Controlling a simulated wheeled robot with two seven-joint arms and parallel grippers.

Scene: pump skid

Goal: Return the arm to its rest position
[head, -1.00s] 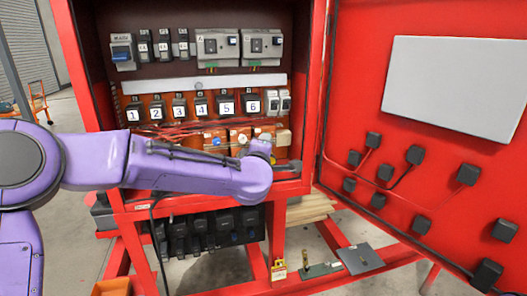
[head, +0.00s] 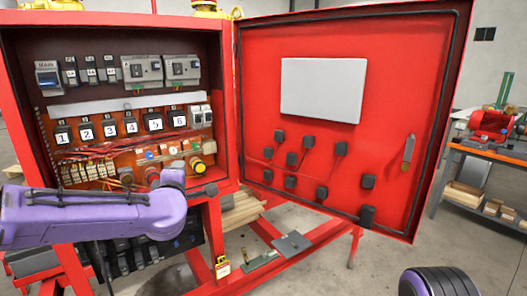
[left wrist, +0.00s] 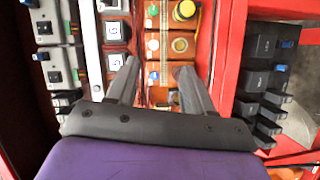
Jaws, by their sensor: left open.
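My left arm (head: 90,218) is purple and reaches in from the left in the head view, in front of the red cabinet (head: 228,100). Its wrist covers part of the lower row inside the cabinet. My left gripper shows in the left wrist view (left wrist: 160,80) with two dark fingers apart and nothing between them. The fingers point at the cabinet's interior, between the numbered breakers (left wrist: 117,62) and the row of round buttons (left wrist: 153,45). I cannot tell whether they touch anything. A purple and black part of mine shows at the bottom right of the head view; my right gripper is not seen.
The red cabinet door (head: 390,110) stands open to the right, with several black blocks on it. Red skid rails (head: 290,235) and a grey plate (head: 292,243) lie low in front. A workbench (head: 490,155) stands far right. The floor (head: 400,255) between is clear.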

